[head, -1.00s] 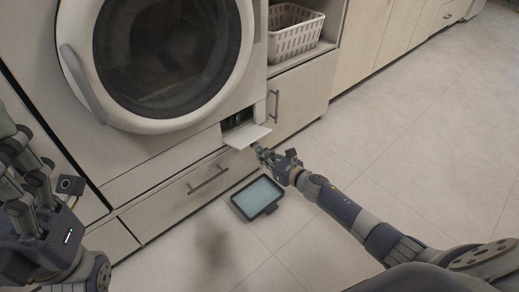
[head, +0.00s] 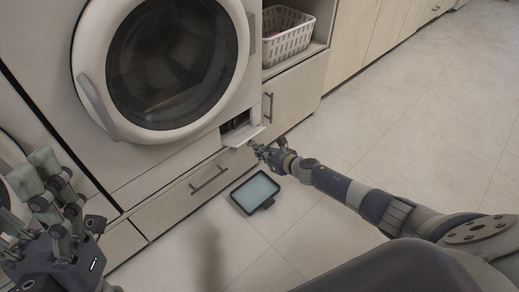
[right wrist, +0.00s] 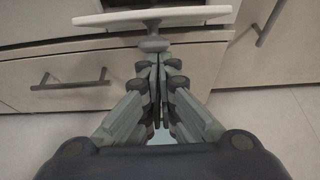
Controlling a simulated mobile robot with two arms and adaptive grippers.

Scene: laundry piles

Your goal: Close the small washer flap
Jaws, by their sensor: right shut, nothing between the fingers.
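The small washer flap (head: 243,136) is a pale panel at the washer's lower right corner. It hangs open, sticking out below a dark opening (head: 236,122). In the right wrist view the flap (right wrist: 190,14) shows nearly edge-on across the top, with a short round knob (right wrist: 152,43) on its near side. My right gripper (head: 255,146) is shut and empty, at the flap's outer edge. In the right wrist view its fingertips (right wrist: 154,62) lie right by the knob; I cannot tell whether they touch. My left gripper (head: 36,172) is open and empty at the lower left, away from the flap.
The washer's round door (head: 84,95) is closed above. A drawer with a bar handle (head: 209,180) lies below the flap. A white basket (head: 287,41) sits on a shelf. The floor at right is clear.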

